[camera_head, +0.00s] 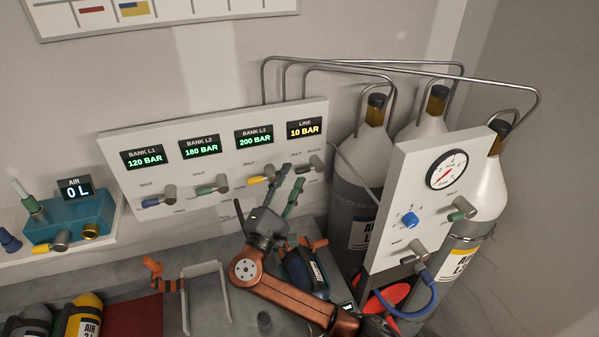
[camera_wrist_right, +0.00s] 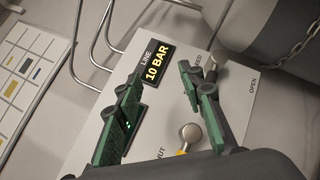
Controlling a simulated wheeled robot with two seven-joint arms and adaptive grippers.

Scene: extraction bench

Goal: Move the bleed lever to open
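The bleed lever (camera_head: 315,164) is at the right end of the white valve panel (camera_head: 228,150), under the LINE display (camera_head: 306,129) reading 10 BAR. It has a grey knob and a dark handle pointing left in the head view. My right gripper (camera_head: 291,181) is open and empty in front of the panel, just below this lever. In the right wrist view its two green-padded fingers (camera_wrist_right: 161,95) stand apart. A grey knob (camera_wrist_right: 217,52) near the BLEED label shows beyond the right finger, which partly hides it. I cannot tell whether they touch. My left gripper is not in view.
The yellow bank L3 lever (camera_head: 263,179) is close left of my right gripper; its knob also shows in the wrist view (camera_wrist_right: 190,132). A gauge panel (camera_head: 405,185) and gas bottles (camera_head: 485,190) stand at right. Metal pipes (camera_head: 345,63) run above.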

